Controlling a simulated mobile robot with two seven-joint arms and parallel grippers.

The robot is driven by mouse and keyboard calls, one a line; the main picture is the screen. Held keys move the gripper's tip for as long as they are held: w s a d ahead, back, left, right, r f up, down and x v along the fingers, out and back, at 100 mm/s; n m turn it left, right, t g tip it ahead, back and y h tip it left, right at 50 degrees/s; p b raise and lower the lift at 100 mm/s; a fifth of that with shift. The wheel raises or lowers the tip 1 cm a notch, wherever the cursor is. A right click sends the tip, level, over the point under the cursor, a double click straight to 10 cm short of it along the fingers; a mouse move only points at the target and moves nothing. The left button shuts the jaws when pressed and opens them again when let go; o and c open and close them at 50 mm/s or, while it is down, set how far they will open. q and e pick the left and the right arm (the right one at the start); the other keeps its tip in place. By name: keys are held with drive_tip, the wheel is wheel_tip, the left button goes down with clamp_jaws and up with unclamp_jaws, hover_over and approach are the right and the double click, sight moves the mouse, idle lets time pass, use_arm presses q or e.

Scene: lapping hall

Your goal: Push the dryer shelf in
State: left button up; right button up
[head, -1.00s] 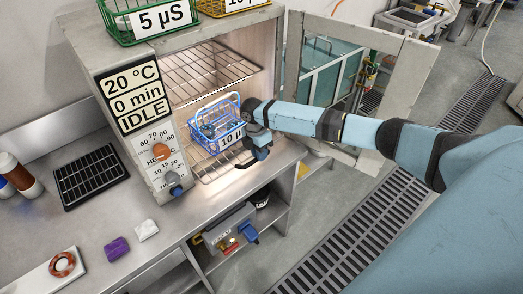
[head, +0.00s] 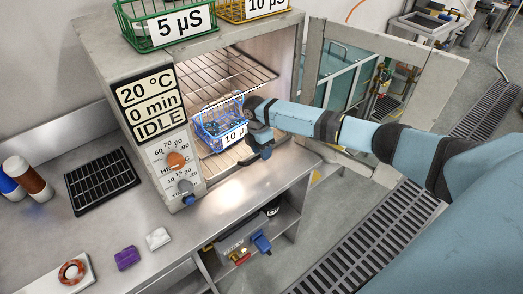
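The dryer (head: 150,66) is a grey cabinet on the bench, with its door (head: 438,75) swung open to the right. Inside are an upper wire shelf (head: 235,72) and a lower wire shelf (head: 217,167). A blue wire basket (head: 220,128) with a "10 µ…" label stands on the lower shelf and holds small dark-blue items. My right gripper (head: 262,150) is at the dryer's opening, just right of the basket, near the lower shelf's front. It hides part of the label and shelf edge; contact and finger gap are unclear. My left gripper is out of view.
Green (head: 165,28) and yellow (head: 252,8) baskets stand on the dryer. A black rack (head: 102,178), bottles (head: 28,178), a purple block (head: 127,258) and a white block (head: 158,238) are on the bench. My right arm passes in front of the open door.

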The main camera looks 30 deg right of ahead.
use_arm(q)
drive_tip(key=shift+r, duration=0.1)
use_arm(e)
drive_tip(key=shift+r, duration=0.2)
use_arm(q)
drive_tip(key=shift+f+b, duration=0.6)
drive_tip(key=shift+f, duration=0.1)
use_arm(e)
wheel_tip(320, 180, up, 13)
drive_tip(key=w, duration=0.2)
drive_tip(key=shift+w, duration=0.35)
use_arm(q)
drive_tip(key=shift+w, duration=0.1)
use_arm(e)
drive_tip(key=shift+a, duration=0.1)
